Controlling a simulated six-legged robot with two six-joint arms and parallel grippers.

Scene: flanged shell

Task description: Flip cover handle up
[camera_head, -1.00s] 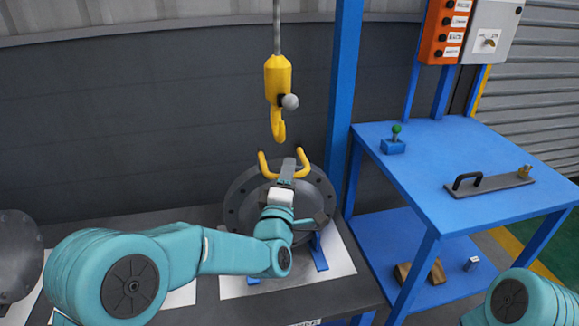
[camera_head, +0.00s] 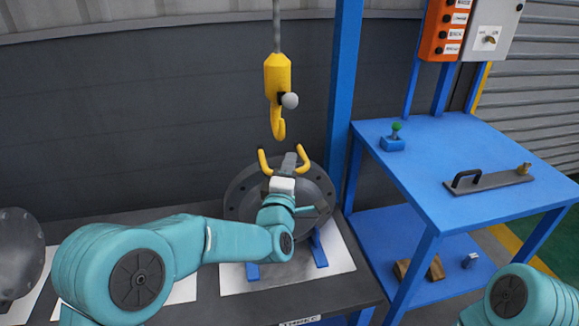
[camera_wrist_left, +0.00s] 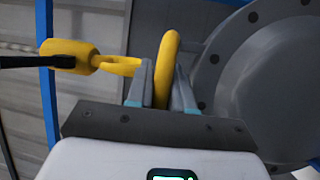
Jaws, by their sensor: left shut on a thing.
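The cover is a round grey flanged disc (camera_head: 240,191) with bolt holes, on blue supports on the bench. Its yellow handle (camera_head: 264,162) shows two upturned ends above the disc, with the middle hidden behind my left gripper (camera_head: 288,164). In the left wrist view the yellow handle (camera_wrist_left: 167,62) stands between the two fingers of my left gripper (camera_wrist_left: 163,92), which is shut on it. The disc (camera_wrist_left: 262,75) fills the right side of that view. My right gripper is out of view; only part of my right arm shows at the lower right.
A yellow crane hook (camera_head: 278,95) hangs just above the handle; it also shows in the wrist view (camera_wrist_left: 75,54). A blue post (camera_head: 343,90) stands right of the disc. A blue table (camera_head: 430,150) holds a green-topped switch (camera_head: 394,138) and a handled bar (camera_head: 490,181).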

